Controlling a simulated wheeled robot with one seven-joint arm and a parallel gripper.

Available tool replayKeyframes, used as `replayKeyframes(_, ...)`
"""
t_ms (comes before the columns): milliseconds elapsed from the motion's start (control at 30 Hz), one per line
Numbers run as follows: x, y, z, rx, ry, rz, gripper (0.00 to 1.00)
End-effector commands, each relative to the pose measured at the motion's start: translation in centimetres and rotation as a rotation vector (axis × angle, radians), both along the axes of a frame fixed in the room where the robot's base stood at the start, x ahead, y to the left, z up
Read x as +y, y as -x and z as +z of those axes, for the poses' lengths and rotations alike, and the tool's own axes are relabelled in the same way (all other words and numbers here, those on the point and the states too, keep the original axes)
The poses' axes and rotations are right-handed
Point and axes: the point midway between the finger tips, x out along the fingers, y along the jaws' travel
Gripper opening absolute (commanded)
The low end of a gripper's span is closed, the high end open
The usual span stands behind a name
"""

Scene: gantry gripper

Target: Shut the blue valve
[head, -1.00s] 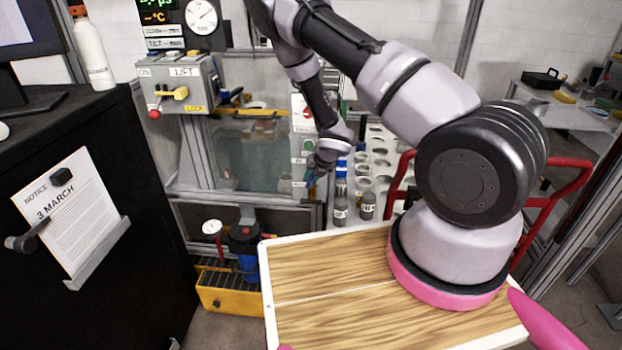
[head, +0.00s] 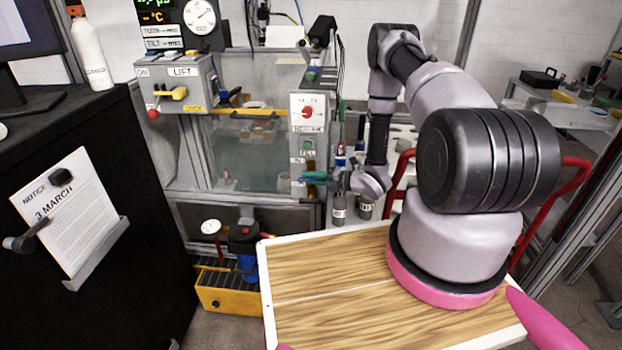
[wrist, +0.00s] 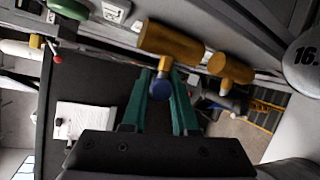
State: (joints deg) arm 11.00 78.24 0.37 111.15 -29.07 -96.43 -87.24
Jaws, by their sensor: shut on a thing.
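In the wrist view a blue valve handle (wrist: 160,88) hangs on a short stem under a brass-coloured cylinder (wrist: 168,40). My gripper (wrist: 172,78) has its green fingers on either side of this handle and is shut on it; the exact contact is partly hidden. In the head view my gripper (head: 308,178) points left, low at the right post of the glass-fronted machine. The valve cannot be made out there.
A panel with a red knob (head: 307,112) stands just above my gripper. Bottles (head: 340,209) stand to its right, close to my wrist. The wooden tabletop (head: 325,315) is clear.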

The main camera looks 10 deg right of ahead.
Motion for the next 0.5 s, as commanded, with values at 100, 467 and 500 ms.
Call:
replayKeyframes(100, -0.18, 0.01, -0.22, -0.021, -0.073, -0.004, 0.0)
replayKeyframes(467, -0.04, 0.04, -0.23, -0.063, -0.201, 0.0, 0.0)
replayKeyframes(500, 0.0, 0.05, -0.22, -0.066, -0.207, 0.0, 0.0)
